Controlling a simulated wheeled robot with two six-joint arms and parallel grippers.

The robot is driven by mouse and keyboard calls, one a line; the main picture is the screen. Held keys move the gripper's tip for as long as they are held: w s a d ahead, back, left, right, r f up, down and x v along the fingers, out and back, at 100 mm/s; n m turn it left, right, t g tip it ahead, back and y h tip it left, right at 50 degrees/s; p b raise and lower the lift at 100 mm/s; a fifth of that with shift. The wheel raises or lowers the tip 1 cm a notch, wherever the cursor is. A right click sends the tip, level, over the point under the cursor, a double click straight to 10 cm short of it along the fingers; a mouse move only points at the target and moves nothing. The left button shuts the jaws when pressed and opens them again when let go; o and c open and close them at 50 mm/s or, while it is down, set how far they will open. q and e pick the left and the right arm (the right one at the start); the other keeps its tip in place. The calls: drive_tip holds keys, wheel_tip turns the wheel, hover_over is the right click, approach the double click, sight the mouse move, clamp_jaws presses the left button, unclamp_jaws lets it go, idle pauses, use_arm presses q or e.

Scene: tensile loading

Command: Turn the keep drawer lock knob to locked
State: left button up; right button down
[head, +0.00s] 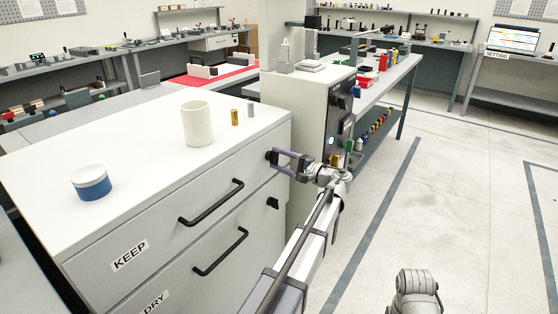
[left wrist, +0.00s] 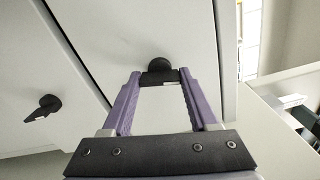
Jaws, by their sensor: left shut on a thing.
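The keep drawer (head: 150,238), labelled KEEP, is the upper drawer of the white cabinet and looks closed. Its dark lock knob (left wrist: 159,66) sits between the fingertips of my left gripper (left wrist: 160,76) in the left wrist view. In the head view my left gripper (head: 279,162) reaches the right end of the keep drawer front, and its fingers mostly hide the knob. The gripper is shut on the knob. I cannot tell the knob's exact turn. My right gripper is out of view; only a part of my right arm shows at the bottom.
The DRY drawer below has its own dark knob (head: 272,203), also in the left wrist view (left wrist: 43,107). Black handles (head: 212,203) stick out from both drawers. A white cup (head: 197,124), a blue-and-white jar (head: 91,184) and two small cylinders stand on top. The floor at right is clear.

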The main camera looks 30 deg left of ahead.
use_arm(q)
drive_tip(key=shift+n, duration=1.2)
drive_tip(key=o, duration=1.4)
drive_tip(key=shift+s+d, duration=0.2)
drive_tip(key=shift+d, duration=1.75)
drive_tip(key=shift+s+d, duration=0.15)
drive_tip(key=shift+d, duration=1.8)
drive_tip(key=s+d+m+h+p, duration=0.1)
drive_tip(key=s+d+h+p, duration=0.4)
drive_tip(key=s+d+p, duration=0.2)
drive_tip(key=s+d+m+g+h+p, duration=0.1)
drive_tip(key=s+d+h+p, duration=0.5)
drive_tip(key=s+d, duration=0.5)
drive_tip(key=s+d+f+h+p, duration=0.1)
drive_tip(key=s+d+h+p, duration=0.4)
drive_tip(key=s+d+p, duration=0.3)
drive_tip(key=shift+s+d+m+g+h, duration=0.2)
drive_tip(key=shift+s+d, duration=0.05)
drive_tip(key=shift+d, duration=0.55)
drive_tip(key=shift+s+d+m+g+h, duration=0.2)
drive_tip(key=shift+d, duration=0.55)
